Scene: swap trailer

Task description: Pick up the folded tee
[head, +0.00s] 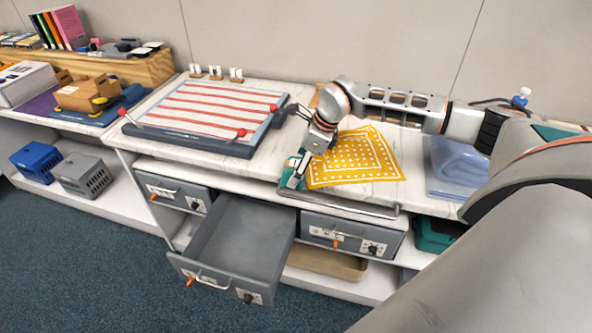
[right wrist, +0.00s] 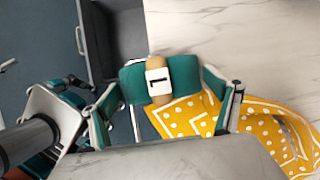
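A teal bundle with a brown clip and a white tag marked "L" (right wrist: 140,82) lies between my right gripper's fingers in the right wrist view; I take it for the folded tee. My right gripper (head: 297,172) points down at the counter's front edge, beside the cloth's left side. Its fingers are wide apart around the bundle; contact is unclear. The gripper hides most of the bundle in the head view.
A pulled-out grey drawer (head: 240,236) stands open below the counter. A red-striped board (head: 205,108) lies to the left on the counter, with small tag stands behind it. A pale blue folded item (head: 458,165) lies at right. Shelves with crates and boxes are at far left.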

